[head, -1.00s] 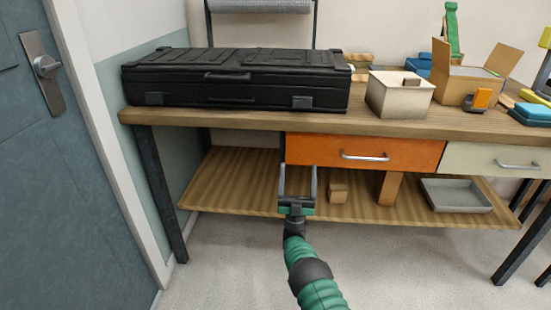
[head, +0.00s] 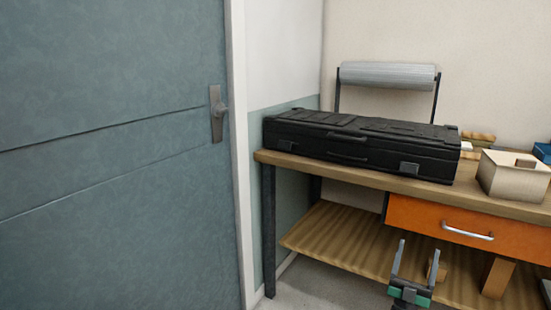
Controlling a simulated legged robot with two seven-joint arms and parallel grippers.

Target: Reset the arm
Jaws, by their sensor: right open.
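My right gripper (head: 411,263) is at the bottom right of the head view, in front of the bench's lower shelf. Its two grey fingers point up and stand apart, with nothing between them. It is below the orange drawer (head: 420,218), which is closed and has a silver handle. My left gripper is not in view. No glass rods can be made out.
A black case (head: 345,157) lies on the wooden bench (head: 398,186), with a cream box (head: 508,180) to its right. A small wooden block (head: 441,272) sits on the lower shelf (head: 335,243). A blue-grey door (head: 110,180) with a lever handle fills the left side.

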